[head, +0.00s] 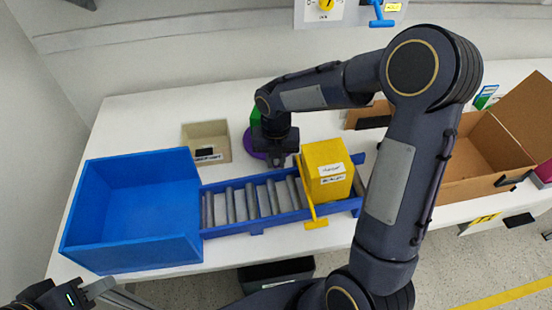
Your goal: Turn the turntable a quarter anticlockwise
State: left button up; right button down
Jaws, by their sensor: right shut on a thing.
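The turntable looks to be the purple disc (247,143) on the white table behind the roller conveyor, mostly hidden by my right gripper. A green block (255,117) shows at its back; I cannot tell whether it stands on the disc. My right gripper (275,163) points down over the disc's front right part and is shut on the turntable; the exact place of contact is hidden. My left gripper (100,287) is at the bottom left corner, low in front of the table and away from the turntable. Its fingers are seen side on.
A roller conveyor (247,229) with a yellow box (326,165) stands in front of the turntable. A blue bin (130,260) is at left, a beige bin (190,130) behind. An open cardboard box (465,183) is at right. My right arm crosses above the table.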

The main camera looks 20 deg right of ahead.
jog(key=shift+s+d+r+p, duration=0.15)
jog(key=shift+d+r+p, duration=0.1)
jog(key=shift+d+p, duration=0.55)
jog(key=shift+d+f, duration=0.15)
jog(key=shift+d, duration=0.4)
jog(key=c, duration=1.4)
grip_release()
jog(key=shift+r, duration=0.35)
notch_tip(320, 180, up, 7)
jog(key=shift+p, duration=0.3)
